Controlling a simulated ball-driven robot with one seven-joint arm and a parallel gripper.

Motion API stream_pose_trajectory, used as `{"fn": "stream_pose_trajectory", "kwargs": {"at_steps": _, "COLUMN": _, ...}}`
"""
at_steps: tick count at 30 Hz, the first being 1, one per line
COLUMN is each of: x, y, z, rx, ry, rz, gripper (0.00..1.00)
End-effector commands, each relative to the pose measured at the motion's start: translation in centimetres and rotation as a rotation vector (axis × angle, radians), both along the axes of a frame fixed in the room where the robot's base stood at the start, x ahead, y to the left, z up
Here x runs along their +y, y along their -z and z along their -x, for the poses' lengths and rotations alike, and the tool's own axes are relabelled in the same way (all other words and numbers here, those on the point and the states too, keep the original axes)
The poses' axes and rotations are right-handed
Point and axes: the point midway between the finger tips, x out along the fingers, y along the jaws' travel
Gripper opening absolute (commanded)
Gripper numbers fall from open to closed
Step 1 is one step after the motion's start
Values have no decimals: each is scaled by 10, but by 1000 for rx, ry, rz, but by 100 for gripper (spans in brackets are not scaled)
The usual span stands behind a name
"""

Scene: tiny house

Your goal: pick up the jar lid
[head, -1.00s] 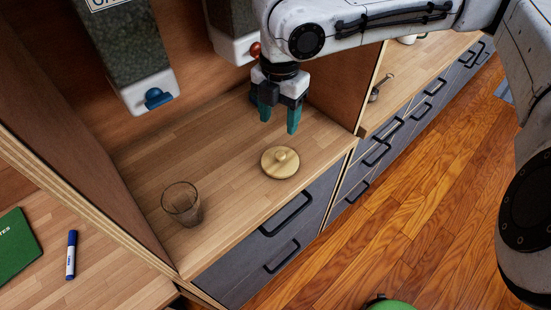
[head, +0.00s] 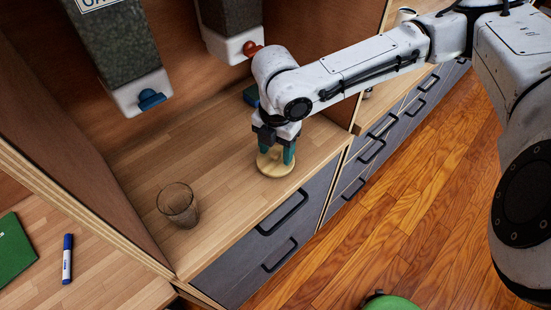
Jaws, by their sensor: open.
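The jar lid (head: 275,168) is a round, light wooden disc lying flat on the wooden shelf near its front edge. In the earlier frame it shows a small knob in its middle; my fingers now hide that knob. My gripper (head: 277,158) points straight down over the lid, its green fingers open and low, one on each side of the lid's middle. I cannot tell whether the fingertips touch the lid.
A clear glass (head: 178,206) stands left of the lid. Two dispensers hang above, one with a blue knob (head: 151,99), one with a red knob (head: 251,48). A wooden partition rises to the right. A marker (head: 67,259) and green book (head: 14,248) lie lower left.

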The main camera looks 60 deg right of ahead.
Motion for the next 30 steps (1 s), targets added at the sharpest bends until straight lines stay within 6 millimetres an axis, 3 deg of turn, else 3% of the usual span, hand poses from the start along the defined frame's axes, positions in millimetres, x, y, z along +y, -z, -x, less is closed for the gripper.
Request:
{"fn": "stream_pose_trajectory", "kwargs": {"at_steps": 6, "x": 0, "y": 0, "z": 0, "rx": 0, "ry": 0, "rz": 0, "gripper": 56}}
{"fn": "stream_pose_trajectory", "kwargs": {"at_steps": 23, "x": 0, "y": 0, "z": 0, "rx": 0, "ry": 0, "rz": 0, "gripper": 2}}
{"fn": "stream_pose_trajectory", "kwargs": {"at_steps": 30, "x": 0, "y": 0, "z": 0, "rx": 0, "ry": 0, "rz": 0, "gripper": 0}}
